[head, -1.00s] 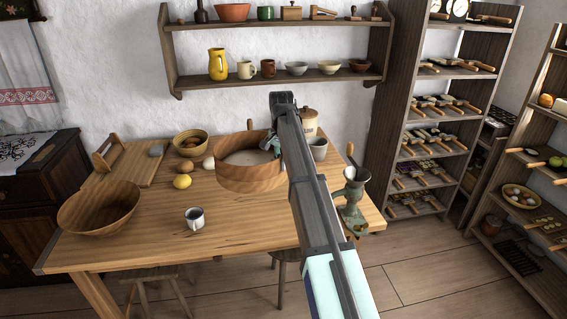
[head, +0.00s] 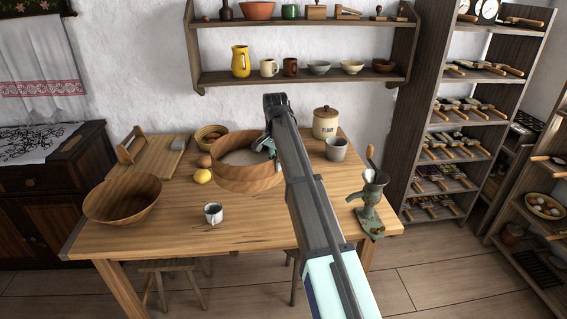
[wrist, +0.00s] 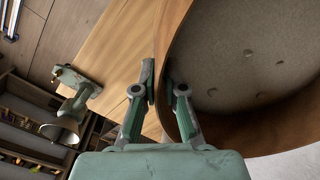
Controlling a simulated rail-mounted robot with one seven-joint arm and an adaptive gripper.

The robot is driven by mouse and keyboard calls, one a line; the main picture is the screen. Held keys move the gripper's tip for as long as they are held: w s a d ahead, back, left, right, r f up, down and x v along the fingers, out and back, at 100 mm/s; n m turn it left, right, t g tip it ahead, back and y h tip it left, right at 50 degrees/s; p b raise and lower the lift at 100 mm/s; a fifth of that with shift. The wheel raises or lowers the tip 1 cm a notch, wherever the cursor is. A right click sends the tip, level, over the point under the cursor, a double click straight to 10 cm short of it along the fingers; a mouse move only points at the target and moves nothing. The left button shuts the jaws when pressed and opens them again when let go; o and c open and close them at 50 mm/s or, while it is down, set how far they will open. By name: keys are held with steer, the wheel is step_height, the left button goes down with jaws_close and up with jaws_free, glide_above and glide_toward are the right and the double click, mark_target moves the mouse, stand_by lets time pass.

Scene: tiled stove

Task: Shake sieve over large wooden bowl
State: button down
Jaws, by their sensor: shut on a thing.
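The sieve (head: 248,177) is a round wooden hoop with a pale mesh inside. My gripper (head: 268,145) is shut on its rim at the right side and holds it roughly level, apparently above the table. In the wrist view the sieve (wrist: 255,60) fills the right side, with its rim between the fingers of my gripper (wrist: 164,85); several small dark spots show on the mesh. The large wooden bowl (head: 122,205) stands at the table's left front, left of the sieve and apart from it. I see nothing in its visible inside.
Shelves stand behind and right.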

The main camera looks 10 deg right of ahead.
steer(key=w+a+p, duration=0.2)
steer(key=w+a, duration=0.1)
steer(key=a, duration=2.3)
steer(key=w+a+p, duration=0.3)
steer(key=w+a, duration=0.1)
steer(key=a, duration=2.2)
steer(key=shift+a, duration=0.15)
stand_by(1.0)
stand_by(0.7)
steer(key=shift+f, duration=0.1)
